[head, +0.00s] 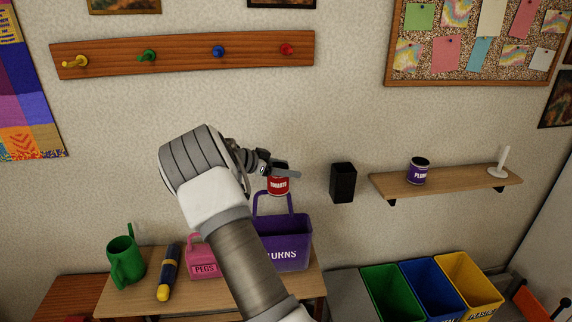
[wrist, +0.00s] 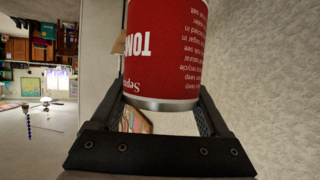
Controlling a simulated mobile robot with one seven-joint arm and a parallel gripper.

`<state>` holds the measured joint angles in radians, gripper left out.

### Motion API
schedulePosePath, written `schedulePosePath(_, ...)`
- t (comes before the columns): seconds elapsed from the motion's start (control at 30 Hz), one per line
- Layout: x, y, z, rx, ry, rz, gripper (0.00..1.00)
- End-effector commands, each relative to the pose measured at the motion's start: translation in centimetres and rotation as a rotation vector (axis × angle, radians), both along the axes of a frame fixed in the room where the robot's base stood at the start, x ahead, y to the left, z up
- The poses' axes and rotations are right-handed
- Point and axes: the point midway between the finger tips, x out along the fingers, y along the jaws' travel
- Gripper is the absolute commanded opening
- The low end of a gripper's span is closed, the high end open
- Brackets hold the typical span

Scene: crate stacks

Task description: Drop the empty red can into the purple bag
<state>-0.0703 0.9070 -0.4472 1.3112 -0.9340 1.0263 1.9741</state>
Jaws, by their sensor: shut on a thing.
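The red can (head: 278,185), labelled as tomato, is held in my gripper (head: 277,172). In the wrist view the red can (wrist: 165,50) sits between the two fingers of my gripper (wrist: 165,115), its label upside down in that picture. The purple bag (head: 288,243) stands on a wooden table, its handle raised and white letters on its front. The can is just above the bag's handle in the head view; how far it is in depth I cannot tell. My arm hides the bag's left part. The bag's inside is not clearly visible.
A black holder (head: 343,183) is on the wall. A shelf (head: 445,182) holds a purple can (head: 417,170). Coloured bins (head: 393,292) stand right.

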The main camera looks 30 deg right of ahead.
Motion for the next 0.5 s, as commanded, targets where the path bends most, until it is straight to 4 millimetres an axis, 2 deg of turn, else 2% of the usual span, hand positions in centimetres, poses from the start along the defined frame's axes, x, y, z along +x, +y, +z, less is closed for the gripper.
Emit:
schedulePosePath(0.2,0.0,-0.01,-0.02,0.0,0.0,0.0,0.25)
schedulePosePath(0.23,0.0,-0.01,-0.02,0.0,0.0,0.0,0.81)
schedulePosePath(0.33,0.0,-0.01,0.0,0.0,0.0,0.0,0.99)
schedulePosePath(0.5,0.0,-0.01,0.0,0.0,0.0,0.0,1.0)
